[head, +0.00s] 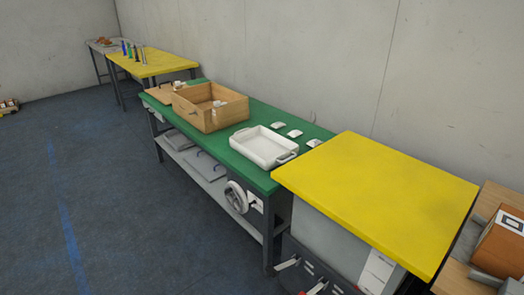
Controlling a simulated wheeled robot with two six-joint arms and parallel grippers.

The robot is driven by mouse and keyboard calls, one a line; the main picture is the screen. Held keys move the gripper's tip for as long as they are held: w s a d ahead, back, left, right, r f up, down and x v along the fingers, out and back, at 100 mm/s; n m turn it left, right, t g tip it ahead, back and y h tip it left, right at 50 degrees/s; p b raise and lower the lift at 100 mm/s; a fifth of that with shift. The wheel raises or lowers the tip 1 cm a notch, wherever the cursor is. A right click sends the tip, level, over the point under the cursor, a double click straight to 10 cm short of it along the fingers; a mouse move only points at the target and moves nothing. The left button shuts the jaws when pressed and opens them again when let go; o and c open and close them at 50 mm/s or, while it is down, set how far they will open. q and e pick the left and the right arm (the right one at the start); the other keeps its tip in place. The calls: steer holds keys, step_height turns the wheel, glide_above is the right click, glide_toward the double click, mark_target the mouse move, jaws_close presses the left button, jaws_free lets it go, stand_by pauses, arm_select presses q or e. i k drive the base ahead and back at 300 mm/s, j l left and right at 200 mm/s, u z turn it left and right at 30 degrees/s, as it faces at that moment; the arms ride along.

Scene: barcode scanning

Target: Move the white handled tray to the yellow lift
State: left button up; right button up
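The white handled tray (264,147) rests on the green-topped table, near its right end. It looks empty, with a handle at its near right end. The yellow lift (378,195) stands just to the right of the green table, a little apart from the tray. Its flat yellow top is bare. Neither of my grippers shows in the head view.
On the green table (188,122) a wooden box (209,107) stands left of the tray. Several small white items lie behind the tray. A second yellow table (153,63) with bottles stands far left. Blue floor (110,200) in front is clear.

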mark_target(367, 188)
steer(key=i+j+z, duration=0.1)
steer(key=z, duration=0.5)
steer(key=i+j+z, duration=0.2)
steer(key=j, duration=0.3)
steer(key=i+j+z, duration=0.2)
steer(key=j, duration=0.3)
steer(key=j+z, duration=0.2)
steer(key=j, duration=0.3)
steer(key=i+j+z, duration=0.2)
steer(key=j, duration=0.3)
steer(key=k, duration=0.1)
